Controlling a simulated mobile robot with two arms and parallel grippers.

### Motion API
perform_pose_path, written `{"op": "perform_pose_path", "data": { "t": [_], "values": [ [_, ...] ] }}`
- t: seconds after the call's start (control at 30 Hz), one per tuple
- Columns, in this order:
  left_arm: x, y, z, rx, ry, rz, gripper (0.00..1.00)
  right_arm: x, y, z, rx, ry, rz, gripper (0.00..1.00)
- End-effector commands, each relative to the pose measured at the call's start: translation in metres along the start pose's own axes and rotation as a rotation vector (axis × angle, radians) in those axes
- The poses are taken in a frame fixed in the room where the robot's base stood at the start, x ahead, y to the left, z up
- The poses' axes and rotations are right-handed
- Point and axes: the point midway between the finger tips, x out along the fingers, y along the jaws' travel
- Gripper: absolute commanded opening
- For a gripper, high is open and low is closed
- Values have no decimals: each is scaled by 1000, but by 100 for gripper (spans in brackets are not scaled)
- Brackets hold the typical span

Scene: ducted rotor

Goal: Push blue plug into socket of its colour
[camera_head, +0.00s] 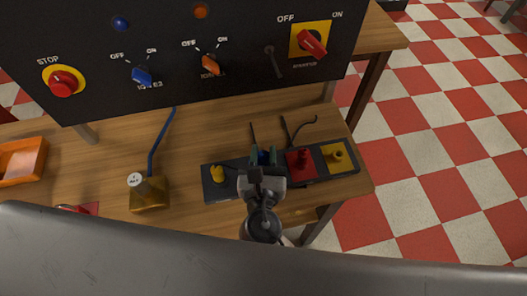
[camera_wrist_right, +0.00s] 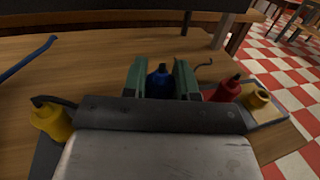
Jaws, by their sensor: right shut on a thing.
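The blue plug (camera_head: 265,157) is between the green fingers of my right gripper (camera_head: 263,156), which is shut on it over the dark socket strip (camera_head: 345,170). In the right wrist view the blue plug (camera_wrist_right: 160,83) stands between both fingertips. The socket under it is hidden by my gripper, so I cannot tell whether the plug is seated. A red plug (camera_head: 302,158) stands at the red socket (camera_head: 294,168), right of my gripper. A yellow socket (camera_head: 338,156) at the strip's right end looks empty. A yellow plug (camera_head: 217,173) is on the strip's left part. My left gripper is not in view.
A black control panel (camera_head: 235,85) with knobs rises behind the strip. A yellowish block (camera_head: 149,195) with a blue cable and an orange tray (camera_head: 22,161) are on the wooden bench to the left. Thin dark cables lie behind the strip. The bench's right edge is close.

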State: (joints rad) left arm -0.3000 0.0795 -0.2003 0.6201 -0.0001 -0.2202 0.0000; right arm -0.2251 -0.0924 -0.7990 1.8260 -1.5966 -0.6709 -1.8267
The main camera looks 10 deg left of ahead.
Motion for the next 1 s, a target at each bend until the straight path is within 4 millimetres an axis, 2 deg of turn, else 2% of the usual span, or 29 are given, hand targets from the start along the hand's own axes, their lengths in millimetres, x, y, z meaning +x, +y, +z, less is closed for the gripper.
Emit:
{"op": "perform_pose_path", "data": {
  "t": [1.0],
  "values": [
    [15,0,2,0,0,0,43,0,0,-20,0,0,0,5]
  ]
}}
